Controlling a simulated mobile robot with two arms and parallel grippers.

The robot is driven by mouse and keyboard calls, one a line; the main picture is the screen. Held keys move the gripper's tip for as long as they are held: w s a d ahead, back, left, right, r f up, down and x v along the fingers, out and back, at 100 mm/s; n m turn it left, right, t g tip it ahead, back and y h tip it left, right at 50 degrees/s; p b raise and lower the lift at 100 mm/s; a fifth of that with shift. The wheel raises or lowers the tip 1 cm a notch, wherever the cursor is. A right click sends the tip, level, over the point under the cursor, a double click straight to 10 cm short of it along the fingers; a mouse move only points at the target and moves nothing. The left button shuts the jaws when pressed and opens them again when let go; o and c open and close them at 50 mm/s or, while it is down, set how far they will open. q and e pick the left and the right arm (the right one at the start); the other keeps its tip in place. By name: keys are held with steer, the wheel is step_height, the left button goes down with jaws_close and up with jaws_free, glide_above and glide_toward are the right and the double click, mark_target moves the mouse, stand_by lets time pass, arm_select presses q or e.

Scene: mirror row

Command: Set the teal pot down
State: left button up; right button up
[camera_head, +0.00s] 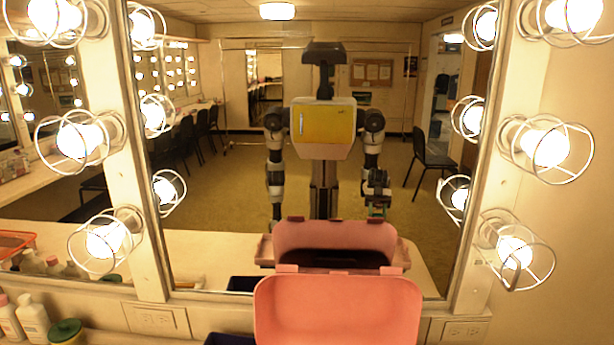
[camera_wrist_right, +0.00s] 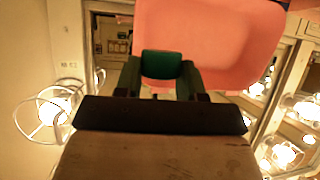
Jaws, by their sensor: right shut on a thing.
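The teal pot (camera_wrist_right: 162,65) shows in the right wrist view as a dark green-teal rounded thing between my fingertips. My right gripper (camera_wrist_right: 160,78) is shut on it and holds it in front of a pink panel. In the head view, the mirror shows my reflected right hand with a small teal patch (camera_head: 377,211), raised above the counter. The pot's underside is hidden. My left gripper is not directly in view; only my reflected left arm shows, hanging down at the left of the mirror body.
A pink case with its lid (camera_head: 338,312) raised stands at the front centre, reflected in the mirror (camera_head: 230,180). A green-lidded jar (camera_head: 67,330) and white bottles (camera_head: 33,320) stand at lower left. Caged bulbs (camera_head: 545,148) flank the mirror. The case's inside is hidden.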

steer(key=s+a+m, duration=0.1)
steer(key=s+a, duration=0.2)
steer(key=s, duration=0.6)
steer(key=shift+h, duration=0.4)
steer(key=shift+a, duration=0.1)
